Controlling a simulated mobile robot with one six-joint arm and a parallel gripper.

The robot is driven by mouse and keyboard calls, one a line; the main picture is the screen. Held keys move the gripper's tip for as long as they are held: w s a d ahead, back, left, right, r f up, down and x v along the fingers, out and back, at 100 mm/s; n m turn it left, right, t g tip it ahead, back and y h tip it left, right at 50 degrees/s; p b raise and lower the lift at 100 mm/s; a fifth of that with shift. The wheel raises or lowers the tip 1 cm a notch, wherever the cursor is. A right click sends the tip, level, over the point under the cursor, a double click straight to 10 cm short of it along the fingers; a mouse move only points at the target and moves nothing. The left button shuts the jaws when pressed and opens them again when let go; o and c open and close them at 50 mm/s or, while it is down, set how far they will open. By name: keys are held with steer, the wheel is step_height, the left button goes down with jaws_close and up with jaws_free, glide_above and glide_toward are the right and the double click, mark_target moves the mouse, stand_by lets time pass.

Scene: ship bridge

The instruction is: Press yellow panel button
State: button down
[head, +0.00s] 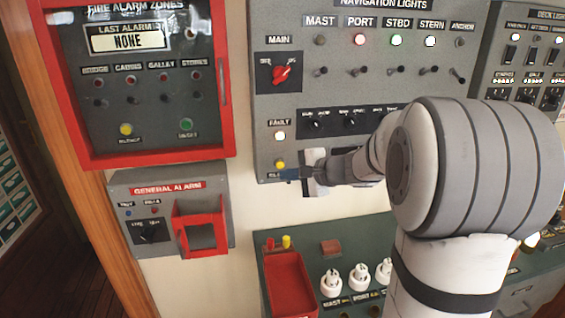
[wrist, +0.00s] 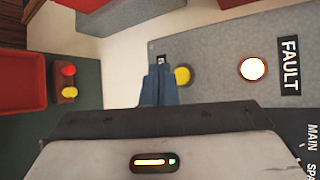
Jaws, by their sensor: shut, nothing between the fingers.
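A small round yellow button (head: 280,165) sits at the lower left of the grey navigation lights panel (head: 345,90), below the lit FAULT lamp (head: 279,135). In the wrist view the yellow button (wrist: 183,76) is just right of my fingertips, partly covered by them. My gripper (head: 284,173) is shut and empty, its blue fingers (wrist: 158,75) side by side at the panel's lower left corner, over the small label under the button. I cannot tell whether the tips touch the panel.
A general alarm box (head: 168,213) with a red guard hangs left of my gripper. A green console (head: 320,262) below carries a red tray (head: 289,285), a red and a yellow knob, and white plugs. The FAULT lamp (wrist: 252,69) glows beside the button in the wrist view.

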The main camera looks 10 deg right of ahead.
steer(key=shift+w, duration=0.95)
steer(key=shift+f, duration=0.1)
stand_by(1.3)
steer(key=shift+w+b, duration=0.4)
steer(key=shift+w, duration=0.05)
steer(key=shift+w, duration=0.4)
stand_by(0.5)
steer(key=shift+s+b, duration=0.2)
steer(key=shift+b, duration=0.1)
steer(key=shift+s+b, duration=0.4)
steer(key=shift+s, duration=0.25)
